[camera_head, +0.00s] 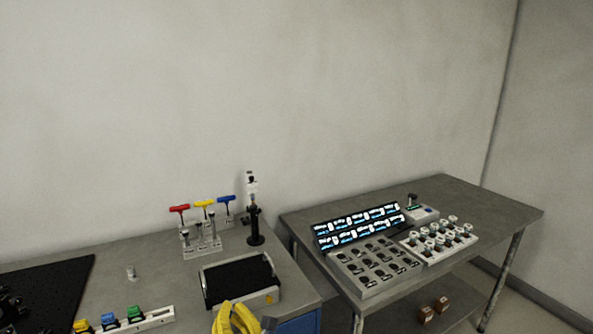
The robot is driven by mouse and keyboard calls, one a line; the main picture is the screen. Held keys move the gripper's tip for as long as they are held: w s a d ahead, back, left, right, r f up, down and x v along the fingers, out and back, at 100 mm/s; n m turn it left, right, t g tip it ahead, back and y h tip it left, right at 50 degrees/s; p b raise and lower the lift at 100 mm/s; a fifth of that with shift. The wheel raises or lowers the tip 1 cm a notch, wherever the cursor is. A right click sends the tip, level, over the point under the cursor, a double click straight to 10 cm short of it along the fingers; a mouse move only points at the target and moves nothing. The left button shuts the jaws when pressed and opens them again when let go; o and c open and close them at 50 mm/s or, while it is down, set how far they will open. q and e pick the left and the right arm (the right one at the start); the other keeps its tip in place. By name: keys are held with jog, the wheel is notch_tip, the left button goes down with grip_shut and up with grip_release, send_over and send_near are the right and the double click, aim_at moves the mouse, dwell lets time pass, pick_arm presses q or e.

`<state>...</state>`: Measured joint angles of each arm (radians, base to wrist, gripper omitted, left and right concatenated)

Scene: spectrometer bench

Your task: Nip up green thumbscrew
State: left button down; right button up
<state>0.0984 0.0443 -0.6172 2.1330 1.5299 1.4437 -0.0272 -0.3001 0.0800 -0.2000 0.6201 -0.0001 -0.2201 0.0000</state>
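A green-topped thumbscrew (135,313) sits at the right end of a short row in a pale strip holder (159,316) at the bottom of the head view. A blue one (108,319) and a yellow one (82,325) sit to its left. Their lower parts are hidden. Dark shapes at the lower left edge, over the black board, are too dim and cut off for me to make out my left gripper's fingers among them. No gripper is seen touching the green thumbscrew. My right gripper is not in view.
A black board (50,285) lies at left. T-handled tools (203,203) in a stand, a black post (254,228) and a dark-topped tray (240,282) stand behind. A yellow looped thing (235,318) is at bottom. The right bench (470,204) holds lit panels and trays.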

pick_arm(q)
jog(key=shift+w+d+f, duration=0.2)
jog(key=shift+d+f, duration=0.05)
jog(key=shift+d, duration=0.1)
dwell(0.3)
jog(key=shift+w+d+f, duration=0.1)
jog(key=shift+d+f, duration=0.15)
jog(key=shift+d+f, duration=0.1)
jog(key=shift+f, duration=0.05)
jog(key=shift+d+r, duration=0.15)
jog(key=shift+r, duration=0.05)
dwell(0.4)
jog(key=shift+w+d, duration=0.1)
jog(key=shift+d, duration=0.05)
jog(key=shift+s+d, duration=0.25)
jog(key=shift+r+v, duration=0.1)
jog(key=shift+v, duration=1.2)
jog(key=shift+r+v, duration=0.15)
jog(key=shift+v, duration=1.1)
jog(key=shift+s+a, duration=0.1)
jog(key=shift+a, duration=0.05)
